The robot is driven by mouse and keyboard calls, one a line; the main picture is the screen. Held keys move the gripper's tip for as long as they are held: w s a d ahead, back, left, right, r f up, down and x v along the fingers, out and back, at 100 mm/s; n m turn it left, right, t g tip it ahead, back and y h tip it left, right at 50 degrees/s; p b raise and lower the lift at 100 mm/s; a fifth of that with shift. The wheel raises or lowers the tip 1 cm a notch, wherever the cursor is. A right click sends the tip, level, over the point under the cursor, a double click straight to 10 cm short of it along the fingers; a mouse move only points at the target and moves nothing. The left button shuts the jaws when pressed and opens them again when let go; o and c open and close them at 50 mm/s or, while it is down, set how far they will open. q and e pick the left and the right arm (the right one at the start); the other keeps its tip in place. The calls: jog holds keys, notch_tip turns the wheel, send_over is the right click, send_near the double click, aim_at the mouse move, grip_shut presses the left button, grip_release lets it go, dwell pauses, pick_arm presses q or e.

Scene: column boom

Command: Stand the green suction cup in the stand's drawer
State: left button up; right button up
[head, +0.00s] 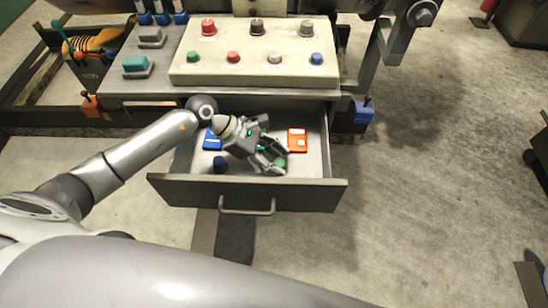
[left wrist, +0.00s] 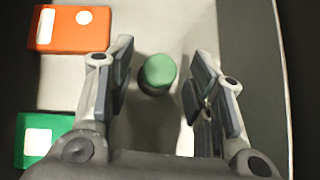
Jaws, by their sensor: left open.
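The stand's drawer (head: 317,170) is pulled open below the worktop. The green suction cup (head: 280,163) is in the drawer, near its front right part, and my gripper partly hides it. In the left wrist view the green suction cup (left wrist: 158,72) looks upright on the pale drawer floor, its round top facing the camera. My left gripper (head: 276,160) is inside the drawer, pointing down and right. Its fingers (left wrist: 163,75) are open on both sides of the cup, with a visible gap at each side. My right gripper is not in view.
The drawer also holds a blue box (head: 212,140), a dark blue cup (head: 220,163), an orange box (head: 297,140) and a green box (left wrist: 42,140). A control box (head: 255,70) with several coloured knobs stands on the worktop above. The drawer's front handle (head: 246,211) sticks out.

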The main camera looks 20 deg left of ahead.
pick_arm(q)
jog(key=p+v, duration=0.1)
jog(key=v, duration=1.1)
jog(key=shift+p, duration=0.4)
